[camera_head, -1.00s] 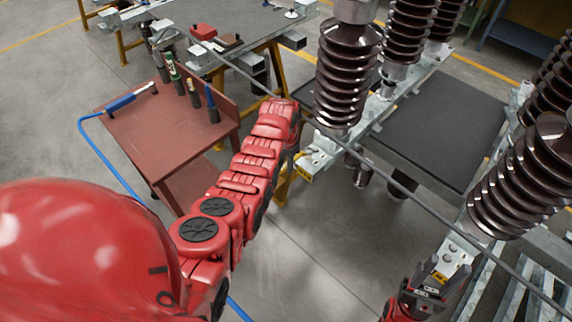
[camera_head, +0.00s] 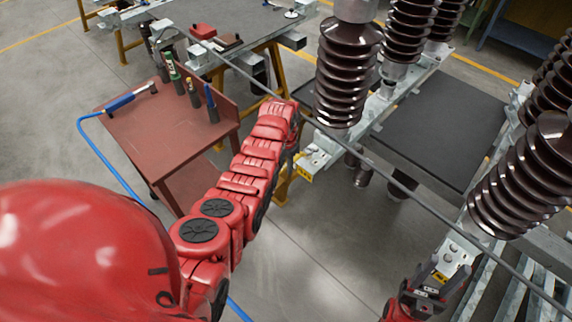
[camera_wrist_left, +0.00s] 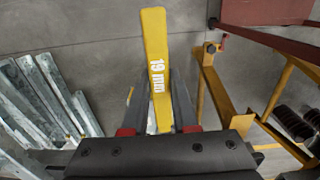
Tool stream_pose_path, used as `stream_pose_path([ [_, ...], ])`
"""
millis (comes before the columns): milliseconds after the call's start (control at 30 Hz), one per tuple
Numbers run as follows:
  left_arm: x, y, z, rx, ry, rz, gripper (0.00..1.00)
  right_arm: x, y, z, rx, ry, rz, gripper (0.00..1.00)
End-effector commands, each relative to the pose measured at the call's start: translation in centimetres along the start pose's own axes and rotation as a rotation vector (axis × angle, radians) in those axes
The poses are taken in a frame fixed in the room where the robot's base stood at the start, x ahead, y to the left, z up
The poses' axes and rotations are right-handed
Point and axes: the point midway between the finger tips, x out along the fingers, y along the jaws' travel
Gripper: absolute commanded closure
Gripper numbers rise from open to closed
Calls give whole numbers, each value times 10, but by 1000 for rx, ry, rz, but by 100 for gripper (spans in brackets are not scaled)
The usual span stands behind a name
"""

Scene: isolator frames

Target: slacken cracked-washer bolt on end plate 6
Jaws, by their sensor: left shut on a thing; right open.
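In the left wrist view my left gripper (camera_wrist_left: 159,112) is shut on a yellow spanner (camera_wrist_left: 155,45) marked "19 mm", its flat bar pointing up the picture. In the head view my left arm reaches to the near end of the middle frame, beside an end plate (camera_head: 313,160) with a yellow label (camera_head: 305,175); the arm hides the gripper. My right gripper (camera_head: 434,272) is open at lower right, close to another end plate (camera_head: 456,249) with bolts and a yellow label. The label numbers and the cracked washer are too small to make out.
A red-brown cart (camera_head: 150,130) at left carries a blue-handled tool (camera_head: 128,97) and several upright tools. Brown ribbed insulators (camera_head: 345,80) stand on the frames. A long grey rod (camera_head: 400,186) crosses diagonally. A blue hose (camera_head: 105,158) runs down from the cart. Open floor lies between.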

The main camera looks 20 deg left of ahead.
Motion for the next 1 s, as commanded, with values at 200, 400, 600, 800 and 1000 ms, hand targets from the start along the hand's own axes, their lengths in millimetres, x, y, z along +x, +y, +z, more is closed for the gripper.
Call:
stream_pose_path([
  [200, 6, 0, 0, 0, 0, 0, 100, -5, 0, 1, 0, 0, 0, 50],
  [400, 11, 0, 0, 0, 0, 0, 100, -9, 0, 2, 0, 0, 0, 50],
  [600, 16, 0, 0, 0, 0, 0, 100, -13, -1, 2, 0, 0, 0, 50],
  [800, 20, 0, 0, 0, 1, 0, 100, -15, -1, 2, 0, 0, 0, 50],
  [1000, 19, 0, 0, 0, 1, -1, 100, -15, -1, 2, 0, 0, 0, 50],
])
